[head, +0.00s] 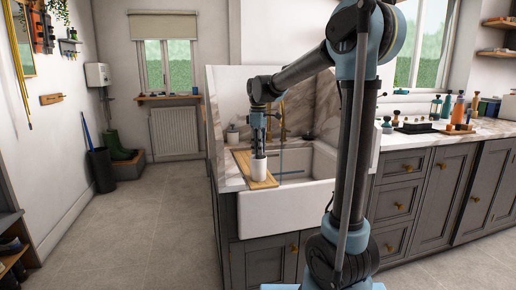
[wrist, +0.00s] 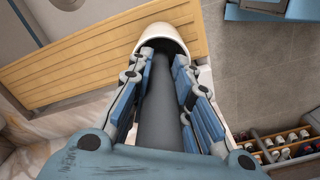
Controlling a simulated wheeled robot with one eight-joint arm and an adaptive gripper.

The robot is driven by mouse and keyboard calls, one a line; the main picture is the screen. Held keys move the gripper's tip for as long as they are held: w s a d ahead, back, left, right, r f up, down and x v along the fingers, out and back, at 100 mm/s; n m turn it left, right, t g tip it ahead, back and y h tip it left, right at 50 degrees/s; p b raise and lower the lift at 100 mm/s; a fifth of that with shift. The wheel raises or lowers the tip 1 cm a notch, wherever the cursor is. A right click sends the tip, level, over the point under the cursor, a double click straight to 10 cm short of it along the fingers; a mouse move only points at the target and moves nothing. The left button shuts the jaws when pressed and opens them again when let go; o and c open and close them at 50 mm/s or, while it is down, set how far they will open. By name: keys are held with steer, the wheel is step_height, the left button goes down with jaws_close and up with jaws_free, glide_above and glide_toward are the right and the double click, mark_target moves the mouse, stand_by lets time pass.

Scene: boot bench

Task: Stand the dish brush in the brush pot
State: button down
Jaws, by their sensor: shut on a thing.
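The dish brush shows in the wrist view as a thick dark grey handle (wrist: 162,95) between the finger pads of my gripper (wrist: 163,60). My gripper is shut on this handle; in the head view, my gripper (head: 258,143) points straight down above the pot. The white brush pot (head: 258,169) stands upright on a wooden board beside the sink. In the wrist view, the pot's pale rim (wrist: 161,31) shows around the handle's far end. The brush's far end is hidden, and I cannot tell how deep it sits.
The slatted wooden board (head: 243,161) lies across the left side of the white sink (head: 270,209). A brass tap (head: 283,117) stands behind. Bottles (head: 458,108) and other items crowd the right counter. The floor (head: 150,235) at left is clear.

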steer(key=shift+f, duration=0.1)
steer(key=c, duration=1.4)
jaws_free()
steer(key=shift+o, duration=0.2)
step_height(320, 180, up, 12)
steer(key=shift+f, duration=0.1)
